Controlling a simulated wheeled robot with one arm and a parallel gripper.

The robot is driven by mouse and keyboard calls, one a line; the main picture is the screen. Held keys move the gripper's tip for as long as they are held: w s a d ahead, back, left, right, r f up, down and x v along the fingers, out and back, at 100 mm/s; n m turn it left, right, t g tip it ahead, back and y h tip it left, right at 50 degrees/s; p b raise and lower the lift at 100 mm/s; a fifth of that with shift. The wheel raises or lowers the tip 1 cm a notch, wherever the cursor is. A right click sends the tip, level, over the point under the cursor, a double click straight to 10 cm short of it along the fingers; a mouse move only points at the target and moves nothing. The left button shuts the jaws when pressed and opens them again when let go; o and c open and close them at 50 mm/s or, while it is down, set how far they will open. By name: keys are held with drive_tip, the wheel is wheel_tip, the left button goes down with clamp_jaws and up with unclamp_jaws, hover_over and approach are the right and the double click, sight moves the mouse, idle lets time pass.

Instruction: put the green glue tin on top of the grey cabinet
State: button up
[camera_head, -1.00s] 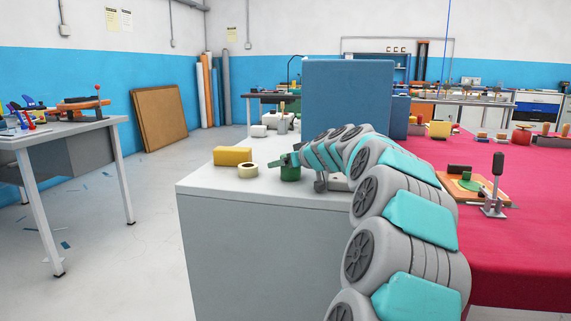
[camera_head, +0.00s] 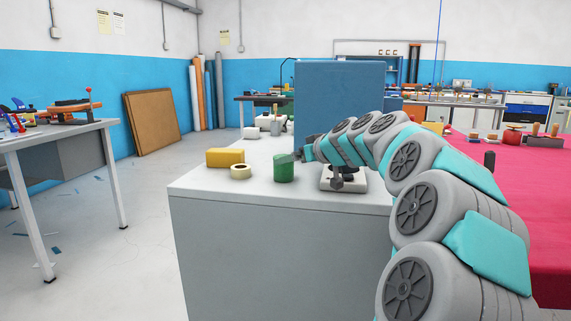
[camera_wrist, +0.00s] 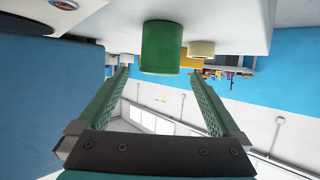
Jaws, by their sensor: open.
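The green glue tin (camera_head: 284,168) stands upright on top of the grey cabinet (camera_head: 270,195), near its front edge. My gripper (camera_head: 298,156) is just right of the tin in the head view, and the arm reaches in from the right. In the wrist view the picture is upside down: the tin (camera_wrist: 161,48) rests on the pale cabinet top (camera_wrist: 225,18). My gripper's two green fingers (camera_wrist: 158,74) are spread apart with nothing held between them. The tin appears beyond the fingertips; the exact gap is hard to judge.
A yellow block (camera_head: 225,157) and a cream tape roll (camera_head: 240,172) lie left of the tin. A small grey-white device (camera_head: 343,180) stands right of it, under my arm. A tall blue box (camera_head: 338,95) rises behind. A red-topped table (camera_head: 485,185) is at the right.

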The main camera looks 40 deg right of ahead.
drive_tip(key=shift+v, duration=1.35)
drive_tip(key=shift+n+g+y, duration=0.5)
drive_tip(key=shift+y, duration=0.4)
drive_tip(key=a+f, duration=0.1)
drive_tip(key=a, duration=0.4)
drive_tip(key=w+a+f, duration=0.1)
drive_tip(key=a, duration=0.2)
drive_tip(key=shift+a+f, duration=0.15)
drive_tip(key=shift+f, duration=0.15)
drive_tip(key=s+a+f+n+g+y, duration=0.1)
drive_tip(key=s+a+f+g, duration=0.2)
drive_tip(key=a, duration=0.5)
drive_tip(key=s+a+f+g+y, duration=0.1)
drive_tip(key=s+a+f, duration=0.2)
drive_tip(key=a+f, duration=0.4)
drive_tip(key=s+a+f+n+g+y, duration=0.1)
drive_tip(key=s+a+f+g, duration=0.2)
drive_tip(key=a, duration=0.6)
drive_tip(key=s+a+f+g+h, duration=0.1)
drive_tip(key=s+f, duration=0.3)
drive_tip(key=s, duration=0.5)
drive_tip(key=s+a+f+m+g+h, duration=0.1)
drive_tip(key=s+a+f+g, duration=0.1)
drive_tip(key=s+f, duration=0.3)
drive_tip(key=s+a+f+m+g+h, duration=0.1)
drive_tip(key=s+f+g, duration=0.3)
drive_tip(key=s, duration=0.9)
drive_tip(key=shift+s+a+f+h, duration=0.25)
drive_tip(key=shift+a+f+h, duration=0.05)
drive_tip(key=shift+f, duration=0.4)
